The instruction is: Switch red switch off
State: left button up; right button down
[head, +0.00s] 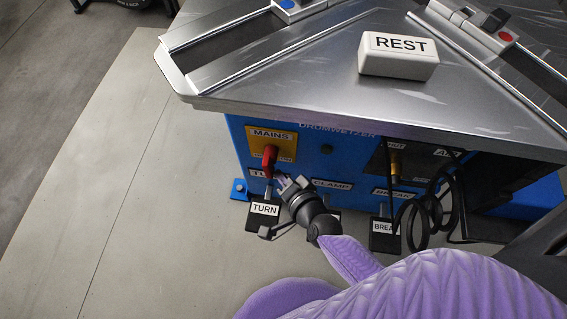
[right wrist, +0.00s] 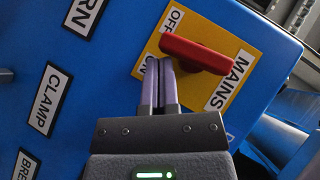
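The red switch (head: 269,160) is a lever handle on the yellow MAINS plate (head: 286,140) on the blue machine's front; in the head view it hangs roughly downward. In the right wrist view the red switch (right wrist: 198,53) lies across the plate, its left end between the OFF label (right wrist: 173,19) and the partly covered ON label (right wrist: 147,70). My right gripper (head: 284,181) is just below the handle. In the right wrist view its fingers (right wrist: 164,62) are together and empty, beside the handle's left end on the ON side. I cannot tell whether they touch it. My left gripper is not in view.
The steel machine top (head: 300,60) overhangs above, with a white REST block (head: 398,56). Below the plate are a TURN pedal (head: 264,212) and a BREAK pedal (head: 384,234). Black cables (head: 425,212) hang at the right. The floor at left is clear.

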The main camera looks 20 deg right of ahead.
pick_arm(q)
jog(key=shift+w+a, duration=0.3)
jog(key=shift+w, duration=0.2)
pick_arm(e)
jog(key=shift+w+a+f, duration=0.4)
jog(key=shift+a+f, duration=0.25)
jog(key=shift+f, duration=0.15)
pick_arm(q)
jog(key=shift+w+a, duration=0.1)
pick_arm(e)
jog(key=shift+a, duration=0.1)
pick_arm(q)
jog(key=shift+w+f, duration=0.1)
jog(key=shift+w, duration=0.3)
pick_arm(e)
jog(key=shift+w, duration=0.1)
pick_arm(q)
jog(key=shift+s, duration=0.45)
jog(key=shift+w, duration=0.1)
